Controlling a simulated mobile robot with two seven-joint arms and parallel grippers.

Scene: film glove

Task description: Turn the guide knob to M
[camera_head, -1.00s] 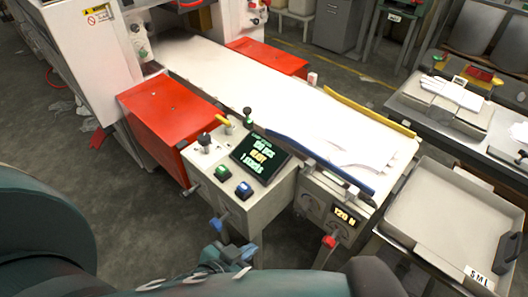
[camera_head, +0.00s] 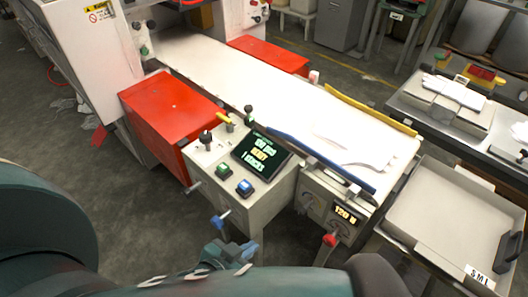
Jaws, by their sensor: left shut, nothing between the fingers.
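A black elongated handle (camera_head: 508,251), likely the guide knob, sits at the right corner of the grey tray (camera_head: 450,225), beside a white plate marked S M L (camera_head: 479,275). Its setting cannot be read for certain. My left gripper (camera_head: 232,252) is shut and empty at the bottom centre, below the control panel and far left of the handle. It is close under the blue-handled lever (camera_head: 221,218); contact cannot be told. My right gripper is not in view.
The control panel holds a lit screen (camera_head: 261,156), green button (camera_head: 222,170), blue button (camera_head: 244,187) and black knob (camera_head: 206,137). A red-tipped lever (camera_head: 329,240) juts from the front. White film lies on the conveyor (camera_head: 250,85). A side bench (camera_head: 470,135) stands right.

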